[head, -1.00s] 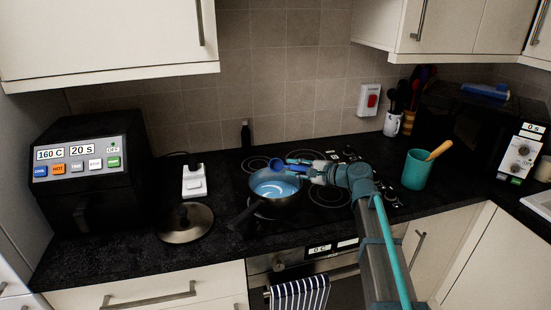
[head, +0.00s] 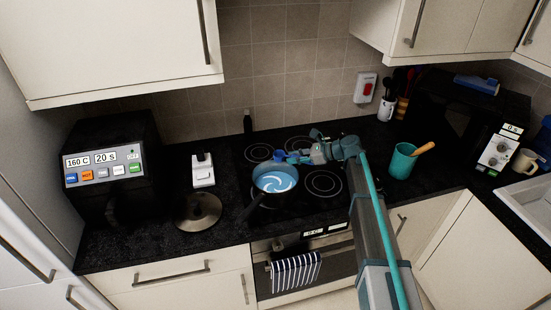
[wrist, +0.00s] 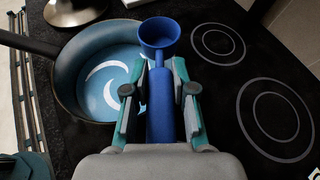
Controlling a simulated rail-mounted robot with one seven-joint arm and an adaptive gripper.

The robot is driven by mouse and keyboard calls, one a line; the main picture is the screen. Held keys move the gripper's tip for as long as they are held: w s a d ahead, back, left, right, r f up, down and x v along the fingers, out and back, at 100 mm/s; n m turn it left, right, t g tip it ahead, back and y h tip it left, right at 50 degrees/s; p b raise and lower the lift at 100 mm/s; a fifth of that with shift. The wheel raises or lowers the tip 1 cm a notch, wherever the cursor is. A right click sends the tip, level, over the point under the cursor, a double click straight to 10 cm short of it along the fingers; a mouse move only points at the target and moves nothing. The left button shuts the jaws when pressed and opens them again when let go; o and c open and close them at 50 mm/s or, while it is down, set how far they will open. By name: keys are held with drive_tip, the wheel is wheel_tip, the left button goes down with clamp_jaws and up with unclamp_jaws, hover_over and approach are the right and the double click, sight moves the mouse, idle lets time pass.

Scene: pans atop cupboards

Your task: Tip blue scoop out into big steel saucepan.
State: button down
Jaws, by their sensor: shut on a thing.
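The big steel saucepan (head: 274,181) stands on the hob with blue liquid and a pale swirl in it. It also shows in the wrist view (wrist: 66,98), its dark handle pointing left. My gripper (head: 305,155) is at the pan's right side. In the wrist view my gripper (wrist: 155,92) is shut on the handle of the blue scoop (wrist: 160,34). The scoop's round bowl is beyond the fingertips, over or beside the pan's right rim. Its opening faces the camera, and the inside looks blue; I cannot tell whether it holds anything.
A metal lid (head: 198,212) lies left of the hob (head: 325,184). A white device (head: 203,170) stands behind the lid. A teal pot (head: 403,160) with a wooden utensil stands right of my arm. The counter front left of the hob is clear.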

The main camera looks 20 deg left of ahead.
drive_tip(key=shift+f, duration=0.1)
drive_tip(key=shift+r+m, duration=0.3)
drive_tip(key=shift+r, duration=1.25)
drive_tip(key=shift+s, duration=0.1)
drive_tip(key=s+d+f+m+t+b, duration=0.2)
drive_tip(key=s+d, duration=0.4)
drive_tip(key=d, duration=0.7)
drive_tip(key=s+d+f+m+t+h+b, duration=0.1)
drive_tip(key=s+d+f+m+t+b, duration=0.2)
drive_tip(key=s+d, duration=0.4)
drive_tip(key=s+d+f+m+t+h+b, duration=0.1)
drive_tip(key=s+d+f+m+t+b, duration=0.2)
drive_tip(key=d, duration=1.7)
drive_tip(key=s+f+b, duration=0.3)
drive_tip(key=shift+s+f+t, duration=0.2)
drive_tip(key=shift+t, duration=0.2)
drive_tip(key=shift+f, duration=0.15)
